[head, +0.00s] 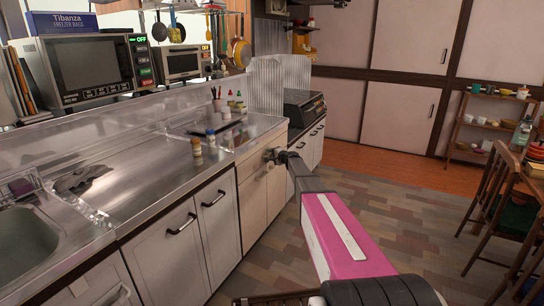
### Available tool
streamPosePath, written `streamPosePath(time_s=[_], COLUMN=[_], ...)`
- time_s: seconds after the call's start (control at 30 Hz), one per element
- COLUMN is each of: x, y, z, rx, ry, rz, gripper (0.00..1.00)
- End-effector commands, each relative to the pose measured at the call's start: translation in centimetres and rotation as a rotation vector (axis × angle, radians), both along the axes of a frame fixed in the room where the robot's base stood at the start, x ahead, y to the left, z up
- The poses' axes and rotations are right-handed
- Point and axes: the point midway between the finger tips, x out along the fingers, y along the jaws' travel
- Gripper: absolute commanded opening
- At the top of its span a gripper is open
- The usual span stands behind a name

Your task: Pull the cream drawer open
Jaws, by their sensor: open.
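The cream drawer (250,166) is in the upper part of the cream cabinet, below the steel counter, in the middle of the head view. Its front looks flush with the cabinet. My gripper (272,157) is at the drawer front, near its right part, at the end of my pink and grey arm. The gripper is open and small in the view. It hides part of the front, and I cannot tell whether it touches it. No drawer handle is clearly visible.
Grey-white cupboard doors (165,250) with dark handles are left of the cream cabinet. A stove (304,108) stands beyond it. Small bottles (197,148) stand on the counter edge above. The tiled floor (400,215) is clear; chairs (503,200) and a table are at right.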

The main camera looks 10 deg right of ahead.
Motion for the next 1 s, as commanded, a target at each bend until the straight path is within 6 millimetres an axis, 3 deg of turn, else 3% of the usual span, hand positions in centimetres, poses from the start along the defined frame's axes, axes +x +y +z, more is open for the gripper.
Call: streamPosePath(time_s=[0.13, 0.27, 0.67, 0.77, 1.0], x=[0.0, -0.1, -1.0, -2.0, -5.5], y=[0.0, 0.0, -1.2, -2.4, -7.2], z=[0.0, 0.0, 0.0, 0.0, 0.0], rx=[0.0, 0.0, -0.001, -0.001, 0.0], ry=[0.0, 0.0, 0.001, 0.001, 0.002], rz=[0.0, 0.0, 0.0, 0.0, -0.002], gripper=[0.41, 0.0, 0.0, 0.0, 0.0])
